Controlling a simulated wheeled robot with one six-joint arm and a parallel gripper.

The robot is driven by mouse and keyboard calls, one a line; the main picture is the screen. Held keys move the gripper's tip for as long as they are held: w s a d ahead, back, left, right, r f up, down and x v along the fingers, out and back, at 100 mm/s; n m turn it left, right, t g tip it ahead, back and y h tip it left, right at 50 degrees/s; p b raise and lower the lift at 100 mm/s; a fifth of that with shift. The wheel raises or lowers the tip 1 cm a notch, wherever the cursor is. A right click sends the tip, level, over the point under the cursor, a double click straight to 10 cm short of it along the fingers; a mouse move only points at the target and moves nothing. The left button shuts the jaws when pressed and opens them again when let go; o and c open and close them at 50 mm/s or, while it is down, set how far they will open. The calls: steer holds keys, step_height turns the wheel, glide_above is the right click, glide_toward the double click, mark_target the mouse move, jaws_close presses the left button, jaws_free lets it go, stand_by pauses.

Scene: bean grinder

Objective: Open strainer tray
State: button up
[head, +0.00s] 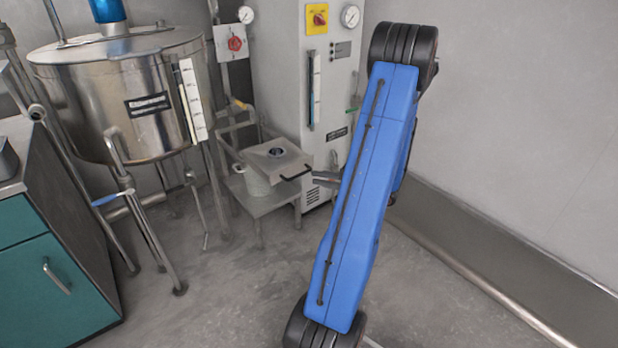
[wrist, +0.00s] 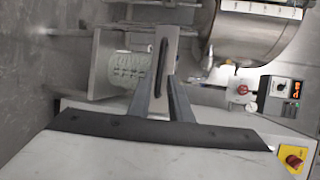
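The strainer tray (head: 268,153) is a flat square metal plate with a round opening, on a low stand in the head view. Its black bar handle (head: 295,174) is on the front edge, facing my gripper. In the wrist view the tray's narrow front (wrist: 172,45) carries the same handle (wrist: 162,62) lengthwise. My gripper (wrist: 165,80) has its two grey fingers apart, with a gap between them, and the tips are close to the handle's near end. I cannot tell whether they touch it. In the head view my blue arm hides most of the gripper.
A ribbed pale pot (head: 257,184) stands under the tray on the metal stand (head: 268,206). A large steel tank (head: 150,85) on legs is to the left, and a tall white cabinet (head: 290,90) with gauges stands behind. Open floor lies in front.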

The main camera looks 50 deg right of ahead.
steer(key=v, duration=0.8)
steer(key=shift+s, duration=0.2)
steer(key=shift+r, duration=0.1)
steer(key=w+a+r+n+g+y, duration=0.2)
steer(key=w+a+r+n+g, duration=0.1)
steer(key=a, duration=0.7)
steer(key=w+a+r+n+g+y, duration=0.2)
steer(key=a+r+n+g, duration=0.15)
steer(key=a, duration=0.65)
steer(key=w+a+r+n+g+y, duration=0.2)
steer(key=w+a+r+g, duration=0.15)
steer(key=a, duration=0.65)
steer(key=s+a+r+n+h, duration=0.4)
steer(key=s+a, duration=0.3)
steer(key=a, duration=0.1)
steer(key=s+a+r+n+g+h, duration=0.1)
steer(key=s+a+r+n+h, duration=0.3)
steer(key=s+a, duration=0.3)
steer(key=shift+a+r+h, duration=0.3)
steer(key=shift+a, duration=0.65)
